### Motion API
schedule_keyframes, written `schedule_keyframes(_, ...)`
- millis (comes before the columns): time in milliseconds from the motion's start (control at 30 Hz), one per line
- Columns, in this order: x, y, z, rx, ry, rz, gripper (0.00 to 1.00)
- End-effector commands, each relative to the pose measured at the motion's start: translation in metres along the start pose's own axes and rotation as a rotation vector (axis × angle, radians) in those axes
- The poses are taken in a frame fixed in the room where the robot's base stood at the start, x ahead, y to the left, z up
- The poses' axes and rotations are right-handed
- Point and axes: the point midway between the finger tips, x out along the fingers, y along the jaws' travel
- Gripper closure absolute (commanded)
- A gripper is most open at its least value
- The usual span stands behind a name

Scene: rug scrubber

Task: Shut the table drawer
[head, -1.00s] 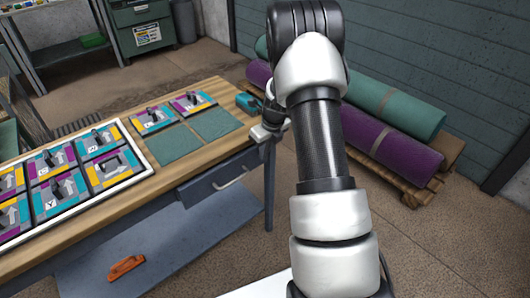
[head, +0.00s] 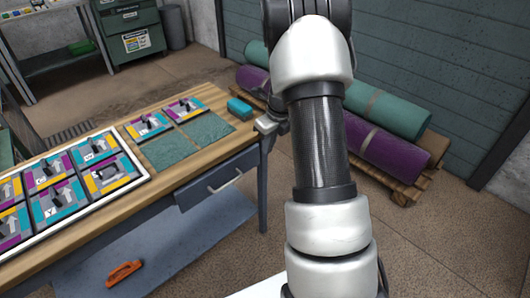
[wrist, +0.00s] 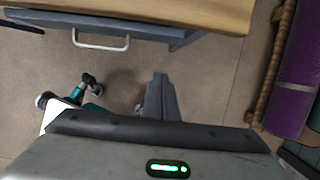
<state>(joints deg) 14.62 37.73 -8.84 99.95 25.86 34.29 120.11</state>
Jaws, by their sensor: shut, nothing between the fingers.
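The table drawer (head: 215,180) is a blue-grey box under the wooden tabletop's front edge, with a pale bar handle (head: 225,180). In the wrist view its front (wrist: 60,18) and handle (wrist: 102,44) show at the upper left. The drawer front stands near the table edge; I cannot tell exactly how much gap is left. My gripper (wrist: 160,80) is shut and empty, in front of and below the drawer, apart from the handle. In the head view my gripper is by the table's right front corner, its fingertips hidden.
The wooden table (head: 110,215) holds a white-framed board (head: 130,178) of coloured panels, teal mats (head: 185,147) and a teal block (head: 239,108). An orange tool (head: 124,273) lies on the lower shelf. Rolled rugs (head: 385,150) lie on a pallet at the right. Floor between is clear.

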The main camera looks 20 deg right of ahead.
Motion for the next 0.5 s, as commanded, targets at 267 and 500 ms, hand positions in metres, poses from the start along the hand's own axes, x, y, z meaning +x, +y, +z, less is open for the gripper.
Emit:
schedule_keyframes(267, 0.012, 0.018, -0.028, -0.017, 0.028, 0.11, 1.0)
schedule_keyframes(500, 0.078, 0.113, -0.101, -0.085, -0.177, 0.62, 1.0)
